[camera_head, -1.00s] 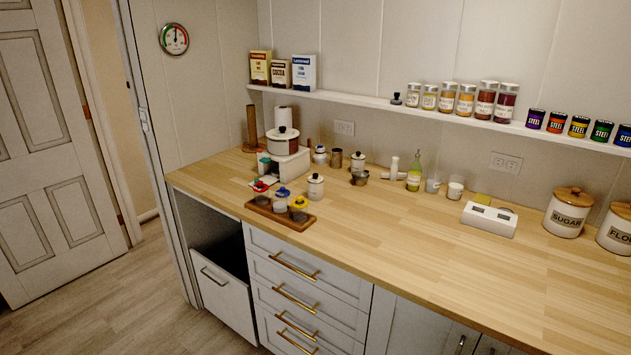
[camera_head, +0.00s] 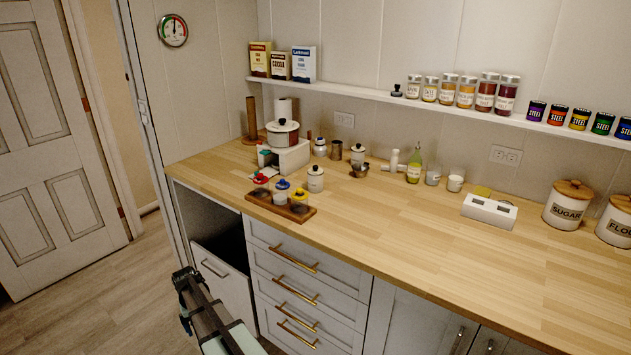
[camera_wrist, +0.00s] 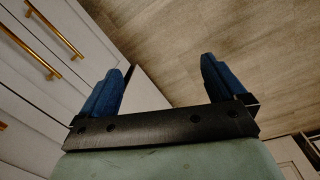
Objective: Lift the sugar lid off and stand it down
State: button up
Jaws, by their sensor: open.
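The white sugar canister (camera_head: 563,209) stands upright on the counter at the right, labelled SUGAR. Its wooden lid (camera_head: 574,188) with a small knob sits on top of it. My gripper (camera_head: 181,279) is low in front of the drawers at the lower left, far from the canister and below the counter top. In the wrist view my gripper (camera_wrist: 163,82) has its two blue fingers spread wide with nothing between them. The canister is not in the wrist view.
A flour canister (camera_head: 616,225) stands right beside the sugar canister, partly cut off. A white box (camera_head: 490,211) is to its left. A shelf (camera_head: 420,105) with jars and tins runs above. The wooden counter (camera_head: 420,250) is clear at front centre.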

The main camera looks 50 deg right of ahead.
jog(key=w+d+r+m+t+h, duration=0.1)
jog(key=w+d+r, duration=0.3)
jog(key=d+r, duration=0.45)
jog(key=w+d+r+m+t, duration=0.1)
jog(key=w+d+r, duration=0.4)
jog(key=r, duration=0.7)
jog(key=w+d+r+m+t+h, duration=0.1)
jog(key=w+d+r, duration=0.3)
jog(key=d+r, duration=0.5)
notch_tip(320, 180, up, 21)
jog(key=m+h, duration=0.1)
jog(key=m, duration=0.5)
send_over(315, 167)
jog(key=s+a, duration=0.2)
jog(key=a, duration=0.3)
jog(key=shift+g+h, duration=0.3)
jog(key=x, duration=1.3)
jog(key=shift+w+d+f, duration=0.1)
jog(key=shift+d+f, duration=0.15)
jog(key=shift+f, duration=0.05)
jog(key=c, duration=1.1)
jog(key=shift+r, duration=0.1)
